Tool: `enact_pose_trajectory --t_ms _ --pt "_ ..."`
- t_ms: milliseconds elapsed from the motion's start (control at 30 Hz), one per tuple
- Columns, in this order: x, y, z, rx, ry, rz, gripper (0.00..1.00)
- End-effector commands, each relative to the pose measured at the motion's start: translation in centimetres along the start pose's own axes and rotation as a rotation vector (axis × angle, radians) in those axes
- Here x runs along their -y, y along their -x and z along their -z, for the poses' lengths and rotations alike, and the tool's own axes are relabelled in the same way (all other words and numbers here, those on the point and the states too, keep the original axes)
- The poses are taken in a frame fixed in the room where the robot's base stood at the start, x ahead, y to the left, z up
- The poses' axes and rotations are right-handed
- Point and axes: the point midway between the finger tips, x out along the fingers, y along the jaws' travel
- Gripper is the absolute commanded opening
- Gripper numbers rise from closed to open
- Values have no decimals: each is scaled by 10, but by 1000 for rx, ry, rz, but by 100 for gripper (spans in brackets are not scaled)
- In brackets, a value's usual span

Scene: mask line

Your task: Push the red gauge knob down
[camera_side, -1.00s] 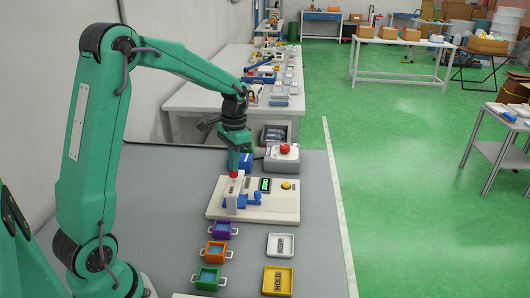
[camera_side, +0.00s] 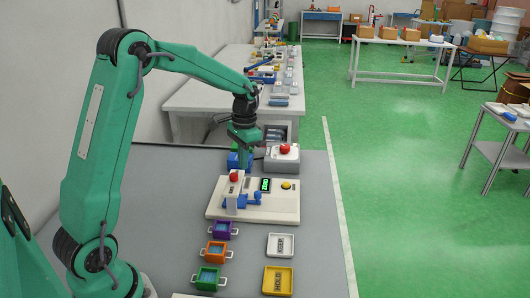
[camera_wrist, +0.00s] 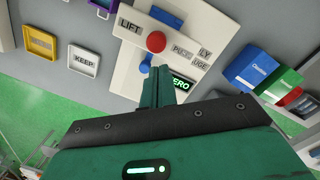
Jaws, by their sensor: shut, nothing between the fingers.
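The red gauge knob (camera_side: 234,176) sits on top of a white upright post (camera_side: 232,194) on the pale gauge base (camera_side: 280,212). In the wrist view the knob (camera_wrist: 156,41) shows just beyond my fingertips, beside a "LIFT" label (camera_wrist: 130,25). My gripper (camera_side: 246,166) is shut and empty, behind and slightly right of the knob in the side view, apart from it. My fingers also show in the wrist view (camera_wrist: 158,74). A dark display (camera_side: 265,185) on the base glows green; in the wrist view it reads "ZERO", partly cut off by my gripper. Blue parts (camera_side: 256,200) sit beside the post.
A grey box with a red button (camera_side: 285,149) stands behind the base. Purple (camera_side: 222,229), orange (camera_side: 217,252) and green (camera_side: 208,279) bins stand in front, left of the white "KEEP" tray (camera_side: 281,245) and yellow "HOLD" tray (camera_side: 278,281). Blue and green boxes (camera_wrist: 258,67) show at right.

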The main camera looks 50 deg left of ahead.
Motion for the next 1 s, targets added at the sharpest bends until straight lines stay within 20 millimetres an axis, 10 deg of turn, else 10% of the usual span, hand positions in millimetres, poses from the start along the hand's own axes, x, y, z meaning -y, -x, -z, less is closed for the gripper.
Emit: enact_pose_trajectory --t_ms 1000 --pt "0 77 0 -1 0 0 0"
